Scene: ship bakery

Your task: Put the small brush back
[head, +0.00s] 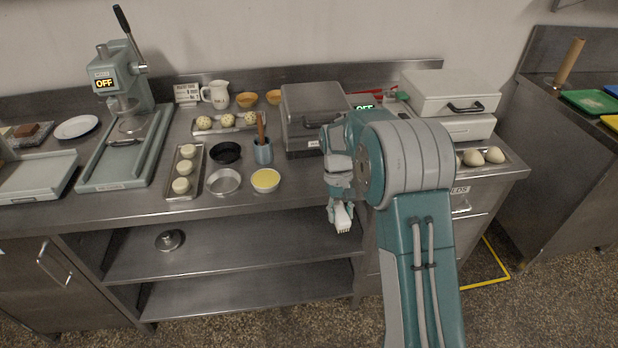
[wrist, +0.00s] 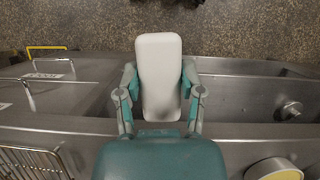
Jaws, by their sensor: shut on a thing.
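My gripper (head: 341,200) is in front of the counter's front edge, above the open lower shelves. It is shut on a pale, whitish piece that I take to be the small brush (head: 343,219), its lower end pointing down. In the wrist view the brush (wrist: 159,72) is a broad white shape between the two fingers of my gripper (wrist: 160,98). A blue-grey cup (head: 263,153) with a wooden-handled tool (head: 261,128) in it stands on the counter to the left. My arm hides part of the counter behind the gripper.
A yellow-filled bowl (head: 265,180), an empty round tin (head: 223,182) and a black dish (head: 226,152) stand near the cup. A tray of pale rounds (head: 184,172) lies further left. A grey press appliance (head: 316,105) stands behind. A metal lid-like object (head: 170,240) lies on the shelf.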

